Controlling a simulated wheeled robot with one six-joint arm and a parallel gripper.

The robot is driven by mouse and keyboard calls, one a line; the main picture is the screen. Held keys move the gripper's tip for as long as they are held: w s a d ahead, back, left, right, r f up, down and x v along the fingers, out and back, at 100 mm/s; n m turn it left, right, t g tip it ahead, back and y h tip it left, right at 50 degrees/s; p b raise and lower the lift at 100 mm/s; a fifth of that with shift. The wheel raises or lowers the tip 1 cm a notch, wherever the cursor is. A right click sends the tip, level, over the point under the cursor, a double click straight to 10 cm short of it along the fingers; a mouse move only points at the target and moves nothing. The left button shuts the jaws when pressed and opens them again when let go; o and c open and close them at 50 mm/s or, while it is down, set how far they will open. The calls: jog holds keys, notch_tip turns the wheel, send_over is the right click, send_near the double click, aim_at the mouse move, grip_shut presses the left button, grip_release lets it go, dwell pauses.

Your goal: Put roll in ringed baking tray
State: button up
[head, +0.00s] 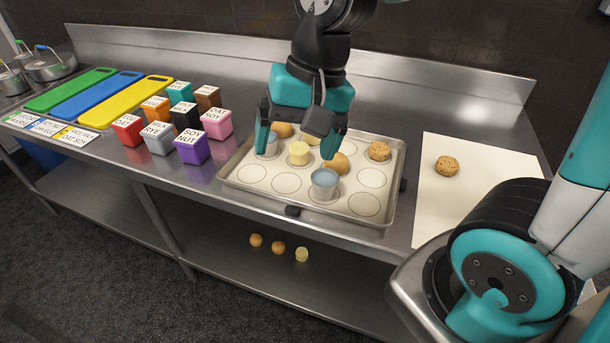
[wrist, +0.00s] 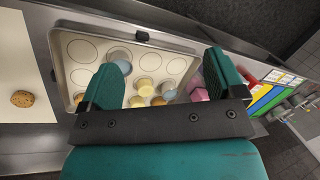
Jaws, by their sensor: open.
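The ringed baking tray (head: 251,186) lies on the steel counter, and it also shows in the wrist view (wrist: 105,28). Rings on it hold round brown pieces (head: 337,164), pale yellow cylinders (head: 299,153), blue-grey cups (head: 325,183) and a speckled brown piece (head: 379,151). Several rings are empty. A similar speckled brown roll (head: 446,166) lies on a cream sheet (head: 460,205) right of the tray; the wrist view shows this roll (wrist: 21,99) at its left edge. My gripper (head: 298,143) is open above the tray, its fingers wide apart with nothing held between them.
Labelled coloured boxes (head: 194,147) stand left of the tray, with green, blue and yellow boards (head: 98,97) beyond. Pots (head: 50,65) stand at far left. The lower shelf (head: 220,262) holds two brown balls (head: 278,247) and a yellow cylinder (head: 302,254). The sheet around the roll is clear.

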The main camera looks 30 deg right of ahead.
jog(key=s+a+r+n+y, duration=0.1)
jog(key=s+a+n, duration=0.3)
jog(key=s+n, duration=0.5)
jog(key=shift+r+n+g, duration=0.3)
jog(key=shift+n, duration=0.8)
